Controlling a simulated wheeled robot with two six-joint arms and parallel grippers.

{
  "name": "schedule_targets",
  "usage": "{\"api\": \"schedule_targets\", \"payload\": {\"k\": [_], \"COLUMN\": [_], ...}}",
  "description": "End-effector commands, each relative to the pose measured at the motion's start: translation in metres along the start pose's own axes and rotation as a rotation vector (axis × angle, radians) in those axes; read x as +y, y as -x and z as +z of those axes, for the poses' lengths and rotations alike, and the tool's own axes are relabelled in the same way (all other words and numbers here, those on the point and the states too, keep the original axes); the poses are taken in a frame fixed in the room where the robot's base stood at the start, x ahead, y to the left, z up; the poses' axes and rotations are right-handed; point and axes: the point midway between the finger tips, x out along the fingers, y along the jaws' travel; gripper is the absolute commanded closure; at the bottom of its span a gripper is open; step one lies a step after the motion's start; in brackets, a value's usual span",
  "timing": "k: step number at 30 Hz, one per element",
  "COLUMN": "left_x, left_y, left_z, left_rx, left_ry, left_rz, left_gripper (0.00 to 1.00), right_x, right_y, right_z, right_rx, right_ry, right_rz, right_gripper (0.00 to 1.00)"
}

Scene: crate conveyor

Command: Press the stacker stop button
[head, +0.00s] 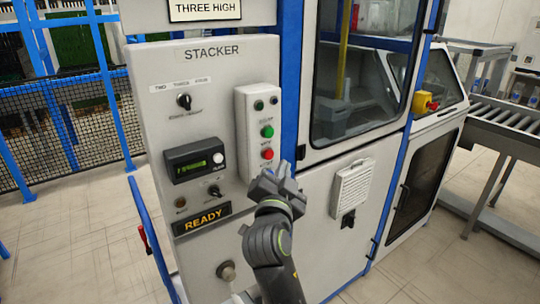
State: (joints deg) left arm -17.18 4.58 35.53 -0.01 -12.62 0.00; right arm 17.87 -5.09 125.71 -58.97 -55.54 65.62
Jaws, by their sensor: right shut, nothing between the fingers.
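The grey stacker panel (150,110) stands upright in front of me. A raised pale button box (247,115) is fixed to its right side. The box carries a red button (267,153), a green button (267,132) above it, and two small dark round parts at the top. The small labels by the buttons are too blurred to read surely. My right gripper (276,176) is shut and empty, just below the red button in the picture. I cannot tell how far its tips are from the panel. The red button is in clear view. My left gripper is out of view.
Left of the box are a dark selector knob (184,101), a meter with a lit display (196,160) and a lit READY sign (202,220). A blue post (289,80) and a windowed cabinet (370,70) stand to the right. Tiled floor (75,250) lies open at the left.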

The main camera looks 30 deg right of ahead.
Motion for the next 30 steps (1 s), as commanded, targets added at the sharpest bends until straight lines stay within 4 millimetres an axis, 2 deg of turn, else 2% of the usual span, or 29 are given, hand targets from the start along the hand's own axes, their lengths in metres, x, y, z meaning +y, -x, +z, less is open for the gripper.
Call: {"api": "schedule_targets", "payload": {"k": [9,30], "left_x": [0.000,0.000], "left_y": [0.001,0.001], "left_z": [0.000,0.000], "left_rx": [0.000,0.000], "left_ry": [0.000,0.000], "left_rz": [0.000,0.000], "left_gripper": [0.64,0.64], "right_x": [0.012,0.012], "right_y": [0.016,0.016], "right_z": [-0.011,-0.012], "right_rx": [-0.001,0.000], "right_ry": [-0.001,0.000], "right_rz": [0.001,0.000], "right_gripper": [1.00,1.00]}}
